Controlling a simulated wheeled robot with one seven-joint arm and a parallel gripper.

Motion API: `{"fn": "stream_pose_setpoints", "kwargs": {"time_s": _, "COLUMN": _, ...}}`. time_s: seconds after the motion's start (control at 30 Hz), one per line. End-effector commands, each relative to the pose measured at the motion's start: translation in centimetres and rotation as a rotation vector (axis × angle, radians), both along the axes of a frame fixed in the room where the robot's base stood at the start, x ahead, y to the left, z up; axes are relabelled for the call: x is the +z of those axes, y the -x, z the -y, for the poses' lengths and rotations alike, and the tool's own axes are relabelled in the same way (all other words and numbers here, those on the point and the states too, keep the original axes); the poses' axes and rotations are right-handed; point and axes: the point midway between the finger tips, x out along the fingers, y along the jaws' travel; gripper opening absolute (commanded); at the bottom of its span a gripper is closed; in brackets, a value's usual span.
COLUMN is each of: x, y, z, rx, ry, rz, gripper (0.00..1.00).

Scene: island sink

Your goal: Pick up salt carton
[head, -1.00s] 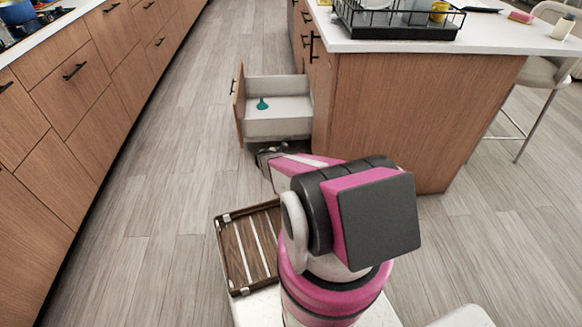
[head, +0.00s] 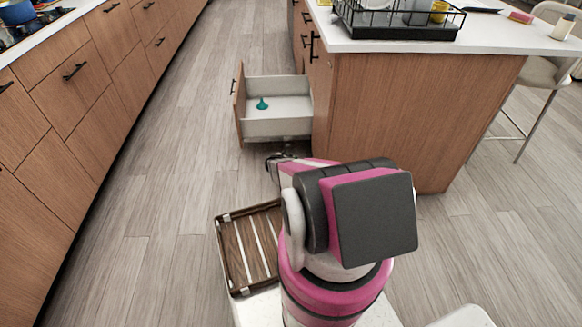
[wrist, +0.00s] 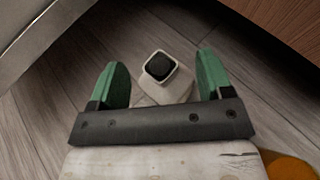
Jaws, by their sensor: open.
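A pale carton with a dark square top, likely the salt carton (wrist: 165,88), is on the wooden floor in the wrist view. It appears between the two green fingers of my gripper (wrist: 162,62), which are open and apart from each other. I cannot tell how far the fingertips are above or around it. In the head view my gripper (head: 279,160) is low in front of the open drawer, largely hidden by my arm, and I cannot make out the carton there.
An open white drawer (head: 280,128) holding a teal item (head: 262,104) juts from the wooden island (head: 410,120), just beyond my gripper. A slatted wooden tray (head: 236,250) is beside my arm. Cabinets (head: 80,110) line the left. The floor between is clear.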

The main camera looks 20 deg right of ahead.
Motion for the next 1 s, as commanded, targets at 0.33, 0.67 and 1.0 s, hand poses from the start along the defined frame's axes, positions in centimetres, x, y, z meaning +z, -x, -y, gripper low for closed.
{"fn": "stream_pose_setpoints", "kwargs": {"time_s": 0.33, "x": -1.5, "y": -1.9, "z": 2.8, "rx": 0.000, "ry": 0.000, "rz": 0.000, "gripper": 0.73}}
{"fn": "stream_pose_setpoints", "kwargs": {"time_s": 0.67, "x": -1.5, "y": -1.8, "z": 2.7, "rx": 0.000, "ry": -0.001, "rz": 0.001, "gripper": 0.14}}
{"fn": "stream_pose_setpoints", "kwargs": {"time_s": 1.0, "x": -1.6, "y": -1.8, "z": 2.7, "rx": 0.001, "ry": -0.003, "rz": -0.001, "gripper": 0.00}}
